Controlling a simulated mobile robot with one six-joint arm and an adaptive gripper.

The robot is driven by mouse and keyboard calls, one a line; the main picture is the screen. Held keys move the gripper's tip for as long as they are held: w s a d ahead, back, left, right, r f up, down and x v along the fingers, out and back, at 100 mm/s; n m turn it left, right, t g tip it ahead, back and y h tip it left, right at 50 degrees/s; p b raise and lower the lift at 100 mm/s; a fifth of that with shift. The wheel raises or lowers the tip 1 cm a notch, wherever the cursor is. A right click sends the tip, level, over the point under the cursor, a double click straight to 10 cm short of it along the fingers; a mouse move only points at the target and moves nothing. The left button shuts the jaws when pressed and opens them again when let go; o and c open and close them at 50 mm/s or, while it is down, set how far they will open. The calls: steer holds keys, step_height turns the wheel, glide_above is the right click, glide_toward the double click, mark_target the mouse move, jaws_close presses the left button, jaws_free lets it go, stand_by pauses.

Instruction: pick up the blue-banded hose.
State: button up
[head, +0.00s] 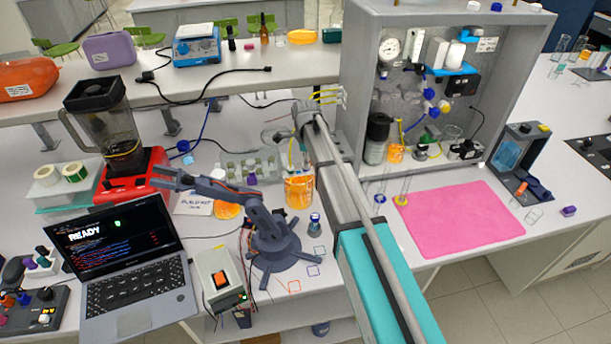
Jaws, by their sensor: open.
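The blue-banded hose (380,198) is small and lies or stands on the white bench, just left of the pink mat and in front of the grey cabinet. Its blue band shows clearly; its thin clear tube is hard to make out. A similar hose with a yellow band (402,200) is close to its right. My arm's grey and teal links run from the bottom edge up to the back left of the hose. I cannot make out my gripper's fingers beyond the arm's far end. Nothing visible touches the blue-banded hose.
The pink mat (458,219) is bare. The grey cabinet (364,30) rises behind the hoses. A beaker of orange liquid (299,190) and a small dark desktop arm (262,222) stand left of my arm. A laptop (128,270) is at lower left.

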steer(key=shift+f+b, duration=1)
steer(key=shift+f, duration=0.25)
steer(key=c, duration=1)
